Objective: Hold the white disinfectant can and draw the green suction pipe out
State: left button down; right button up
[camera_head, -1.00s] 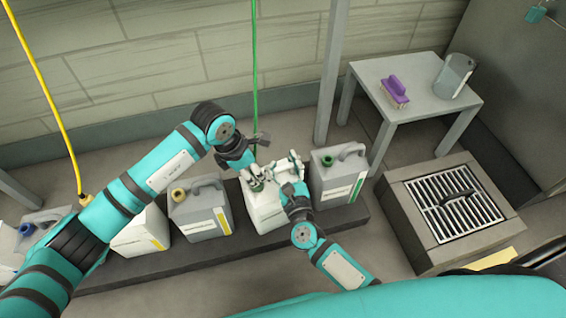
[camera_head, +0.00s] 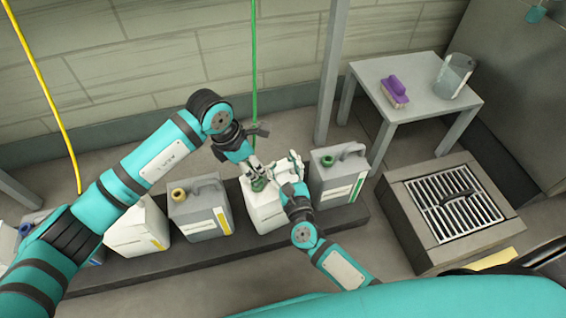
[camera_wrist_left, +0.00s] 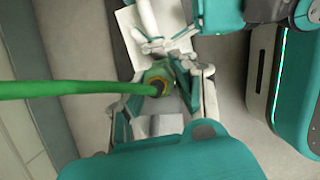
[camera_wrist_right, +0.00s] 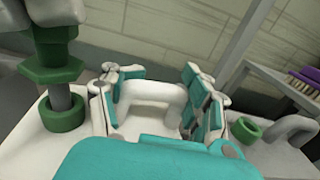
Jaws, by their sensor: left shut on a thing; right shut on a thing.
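The white disinfectant can (camera_head: 264,210) stands on a dark low plinth among other cans. My right gripper (camera_wrist_right: 158,90) is shut on the can's white handle (camera_wrist_right: 152,92). The green suction pipe (camera_head: 254,80) hangs down from above; in the left wrist view (camera_wrist_left: 60,88) it runs in from the left to a green fitting. My left gripper (camera_wrist_left: 165,68) is shut around this fitting. In the right wrist view the green nut (camera_wrist_right: 52,68) sits above the can's green neck (camera_wrist_right: 63,115), with a grey tube showing between them. The tube's lower end is hidden in the can.
A grey can with a green stripe (camera_head: 337,180) stands right of the white can, a grey can with a yellow cap (camera_head: 200,210) left. A yellow hose (camera_head: 45,90) hangs further left. A table (camera_head: 430,110) holds a purple brush (camera_head: 394,92) and a clear jug (camera_head: 455,75).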

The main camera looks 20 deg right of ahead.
pick_arm(q)
notch_tip(320, 180, up, 19)
pick_arm(e)
grip_shut()
dwell(3.5)
dwell(0.5)
pick_arm(q)
jog(key=shift+r, duration=1.95)
pick_arm(e)
jog(key=o, duration=1.7)
grip_release()
jog(key=shift+o, duration=0.2)
jog(key=s, duration=1.2)
